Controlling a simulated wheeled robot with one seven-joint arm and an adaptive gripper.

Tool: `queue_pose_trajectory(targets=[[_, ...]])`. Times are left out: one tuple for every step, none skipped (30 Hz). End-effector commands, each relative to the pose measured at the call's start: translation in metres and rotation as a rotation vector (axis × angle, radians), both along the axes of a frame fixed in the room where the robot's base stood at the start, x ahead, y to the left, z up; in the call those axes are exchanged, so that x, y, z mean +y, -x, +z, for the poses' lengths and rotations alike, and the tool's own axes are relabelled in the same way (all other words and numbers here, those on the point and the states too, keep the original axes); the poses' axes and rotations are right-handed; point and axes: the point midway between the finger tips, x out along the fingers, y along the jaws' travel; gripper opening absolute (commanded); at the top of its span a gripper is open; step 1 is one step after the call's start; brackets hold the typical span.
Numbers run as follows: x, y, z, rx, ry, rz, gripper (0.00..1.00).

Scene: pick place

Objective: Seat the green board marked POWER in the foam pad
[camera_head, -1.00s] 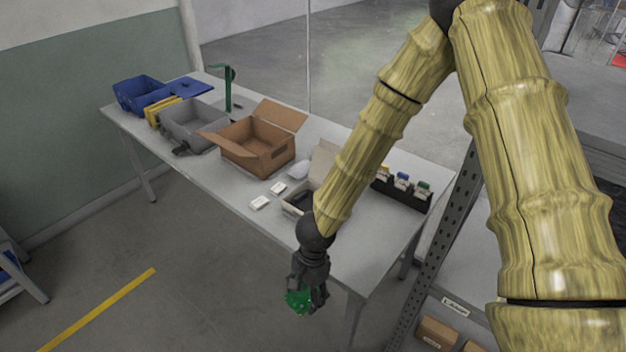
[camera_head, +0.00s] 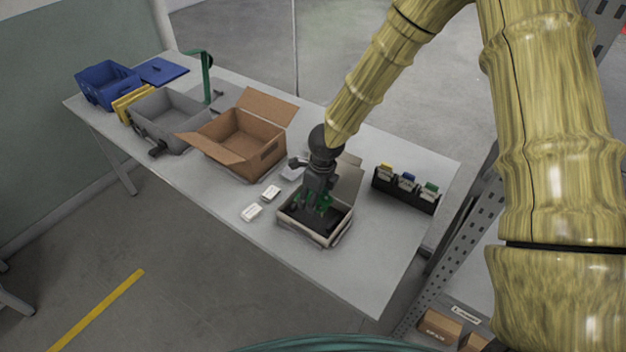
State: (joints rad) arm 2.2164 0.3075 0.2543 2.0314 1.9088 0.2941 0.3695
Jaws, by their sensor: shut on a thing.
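My gripper (camera_head: 316,200) is over the small open box and reaches down to its inside. It is shut on the green board (camera_head: 325,203), of which only small green parts show between and beside the fingers. The dark foam pad (camera_head: 309,222) lies in the small light-coloured box (camera_head: 310,236), whose lid stands open at the back. I cannot tell whether the board touches the foam. The marking on the board cannot be read.
An open cardboard box (camera_head: 236,158) stands left of the small box, with two small white boxes (camera_head: 251,212) between. A black rack (camera_head: 405,188) with yellow, blue and green items stands right. Grey (camera_head: 165,120) and blue (camera_head: 107,85) bins are far left. The table's front right is clear.

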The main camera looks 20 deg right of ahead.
Motion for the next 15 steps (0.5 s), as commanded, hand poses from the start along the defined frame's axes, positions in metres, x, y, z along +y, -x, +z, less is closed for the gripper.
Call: queue_pose_trajectory(targets=[[-0.003, -0.003, 0.003, 0.0, -0.001, -0.024, 0.45], [-0.004, -0.004, 0.004, -0.001, -0.002, -0.035, 0.45], [-0.005, -0.005, 0.004, 0.0, -0.003, -0.046, 0.45], [-0.006, -0.006, 0.004, 0.0, -0.003, -0.052, 0.45], [-0.007, -0.006, 0.004, -0.001, -0.002, -0.056, 0.45], [-0.008, -0.006, 0.003, 0.0, -0.003, -0.06, 0.45], [-0.009, -0.006, 0.002, 0.0, -0.003, -0.061, 0.45], [-0.009, -0.005, 0.001, 0.001, -0.002, -0.062, 0.45], [-0.01, -0.005, -0.001, 0.001, -0.002, -0.063, 0.45], [-0.011, -0.005, -0.002, 0.0, -0.002, -0.063, 0.45], [-0.011, -0.005, -0.004, 0.0, -0.002, -0.064, 0.45], [-0.011, -0.004, -0.006, 0.0, -0.002, -0.064, 0.45], [-0.012, -0.004, -0.008, 0.0, -0.002, -0.064, 0.45], [-0.012, -0.004, -0.01, 0.0, -0.002, -0.064, 0.45], [-0.012, -0.004, -0.013, 0.0, -0.002, -0.064, 0.45]])
